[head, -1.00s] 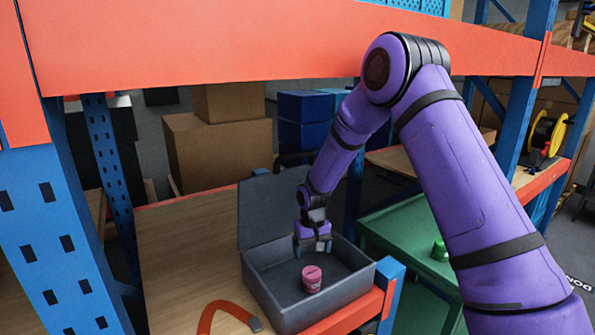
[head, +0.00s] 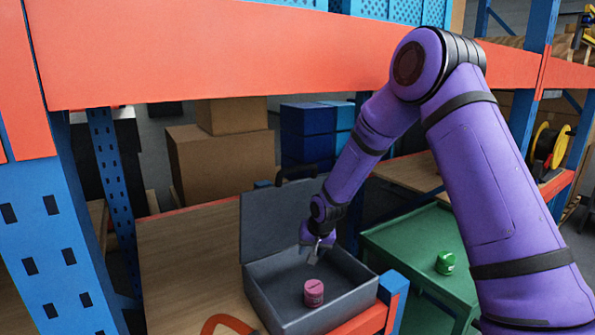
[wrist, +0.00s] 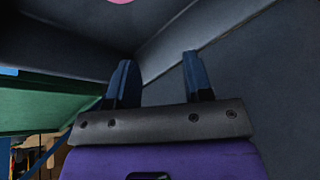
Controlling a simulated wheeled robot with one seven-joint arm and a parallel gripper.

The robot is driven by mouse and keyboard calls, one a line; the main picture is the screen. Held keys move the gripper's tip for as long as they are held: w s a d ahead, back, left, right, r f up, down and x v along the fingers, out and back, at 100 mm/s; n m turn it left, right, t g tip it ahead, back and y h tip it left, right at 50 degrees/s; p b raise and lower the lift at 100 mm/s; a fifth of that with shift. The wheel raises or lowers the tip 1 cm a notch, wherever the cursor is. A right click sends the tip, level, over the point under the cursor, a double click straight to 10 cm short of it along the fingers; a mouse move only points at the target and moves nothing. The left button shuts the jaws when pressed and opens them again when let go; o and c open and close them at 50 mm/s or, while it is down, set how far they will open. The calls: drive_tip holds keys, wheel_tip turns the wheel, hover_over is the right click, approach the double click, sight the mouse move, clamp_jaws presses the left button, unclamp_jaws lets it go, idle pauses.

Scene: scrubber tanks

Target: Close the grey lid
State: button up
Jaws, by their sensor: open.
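The grey lid (head: 290,208) stands raised, hinged along the back edge of an open grey box (head: 270,308). A pink can (head: 314,293) stands inside the box. My gripper (head: 320,262) is open and empty, tilted above the back part of the box, in front of the lid and behind the can. In the wrist view its two fingers (wrist: 160,80) are spread apart, with grey surfaces of the box and lid around them. The pink can shows only as a sliver at the top edge (wrist: 121,2). Whether the fingers touch the lid cannot be told.
The box sits on a wooden shelf (head: 185,265) near an orange front beam and a blue post (head: 392,290). An orange beam (head: 250,55) crosses above. An orange strap-like thing (head: 228,322) lies left of the box. A green table (head: 410,240) with a green can (head: 445,263) stands right.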

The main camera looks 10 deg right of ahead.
wheel_tip(320, 180, up, 10)
drive_tip(key=f+m+t+y, duration=0.1)
drive_tip(key=m+t+y, duration=0.1)
drive_tip(key=m+t, duration=0.4)
drive_tip(key=m+t+y, duration=0.2)
drive_tip(key=m+t, duration=0.3)
drive_tip(key=t, duration=0.2)
approach(299, 170)
drive_tip(key=shift+m, duration=0.3)
drive_tip(key=x, duration=1.1)
drive_tip(key=shift+w, duration=0.15)
drive_tip(key=shift+t, duration=0.3)
clamp_jaws()
